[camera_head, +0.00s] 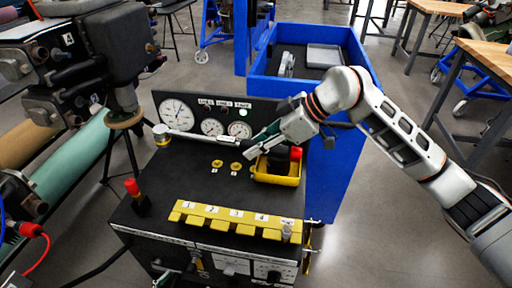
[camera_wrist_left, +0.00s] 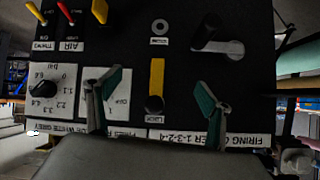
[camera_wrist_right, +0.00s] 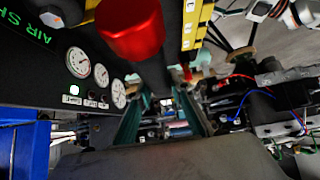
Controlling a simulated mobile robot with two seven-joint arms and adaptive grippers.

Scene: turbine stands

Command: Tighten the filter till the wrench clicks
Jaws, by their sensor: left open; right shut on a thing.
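The filter (camera_head: 161,135), a small round part with a pale top and a yellow band, stands at the back left of the black test stand. A silver wrench (camera_head: 203,138) reaches from it to my right gripper (camera_head: 258,147). That gripper is shut on the wrench's right end. Whether the wrench head is fully seated on the filter is too small to tell. In the right wrist view, the fingers (camera_wrist_right: 160,105) show, but the wrench between them is not clear.
A yellow tray (camera_head: 276,179) with dark and red parts lies below my right gripper. A yellow numbered rack (camera_head: 230,219) runs along the front. Gauges (camera_head: 212,127) stand behind the wrench. A red-capped post (camera_head: 133,188) stands at left. A blue cart (camera_head: 335,180) is right.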

